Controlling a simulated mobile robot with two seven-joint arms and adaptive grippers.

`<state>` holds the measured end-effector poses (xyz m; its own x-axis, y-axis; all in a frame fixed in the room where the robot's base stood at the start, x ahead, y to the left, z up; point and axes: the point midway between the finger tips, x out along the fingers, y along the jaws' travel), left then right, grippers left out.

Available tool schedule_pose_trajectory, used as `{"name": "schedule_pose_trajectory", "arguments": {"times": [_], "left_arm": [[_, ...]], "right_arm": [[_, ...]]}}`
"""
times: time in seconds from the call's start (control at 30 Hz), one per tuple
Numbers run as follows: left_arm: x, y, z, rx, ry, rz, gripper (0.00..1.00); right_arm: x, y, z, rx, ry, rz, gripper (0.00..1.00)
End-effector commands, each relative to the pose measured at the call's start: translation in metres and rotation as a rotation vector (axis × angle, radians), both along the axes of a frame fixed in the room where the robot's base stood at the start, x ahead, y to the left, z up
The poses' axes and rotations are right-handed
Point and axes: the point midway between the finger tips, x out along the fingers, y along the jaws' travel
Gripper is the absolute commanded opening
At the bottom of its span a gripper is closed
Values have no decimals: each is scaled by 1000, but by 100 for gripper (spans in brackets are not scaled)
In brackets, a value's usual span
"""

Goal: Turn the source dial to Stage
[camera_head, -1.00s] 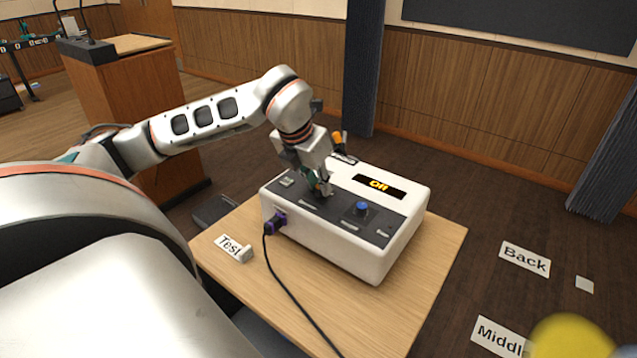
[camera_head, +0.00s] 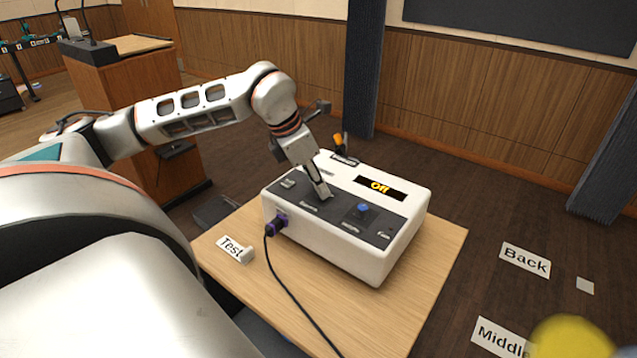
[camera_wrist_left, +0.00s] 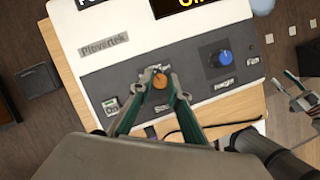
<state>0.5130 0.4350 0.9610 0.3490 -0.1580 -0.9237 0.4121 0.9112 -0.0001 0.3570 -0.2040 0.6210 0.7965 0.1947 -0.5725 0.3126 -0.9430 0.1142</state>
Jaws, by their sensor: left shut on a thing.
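The white console box (camera_head: 400,245) stands on a small wooden table, and its display (camera_head: 380,187) reads "Off". My left gripper (camera_head: 325,195) reaches down onto the dark control panel. In the left wrist view, my left gripper (camera_wrist_left: 155,85) is shut on a small orange-brown dial (camera_wrist_left: 160,81), one finger on each side. The lettering around this dial is partly covered and too small to read. A blue knob (camera_head: 362,208) sits to its right on the panel and also shows in the left wrist view (camera_wrist_left: 225,58). My right gripper (camera_wrist_left: 286,83) shows at the right edge there, fingers apart.
A "Test" card (camera_head: 234,249) lies on the table (camera_head: 425,295). "Back" (camera_head: 525,259) and "Middle" (camera_head: 500,336) cards are at the right. A wooden lectern (camera_head: 125,95) stands behind.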

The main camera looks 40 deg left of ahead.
Motion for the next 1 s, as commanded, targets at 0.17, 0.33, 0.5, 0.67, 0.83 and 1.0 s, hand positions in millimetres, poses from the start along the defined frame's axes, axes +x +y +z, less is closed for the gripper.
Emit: {"name": "schedule_pose_trajectory", "arguments": {"times": [0.17,0.33,0.5,0.67,0.83,1.0], "left_arm": [[0,1,2,0,0,-114,0],[1,1,2,0,0,-191,0],[1,1,1,-1,2,-233,0],[1,1,0,0,1,-250,0],[1,1,0,1,1,-251,0],[1,1,0,0,1,-250,19]], "right_arm": [[0,2,6,6,0,0,44],[-2,2,9,5,4,1,44],[-1,2,11,4,4,1,44],[-1,2,13,4,3,1,44],[0,2,14,5,0,1,44],[0,2,16,6,-3,1,44]]}}
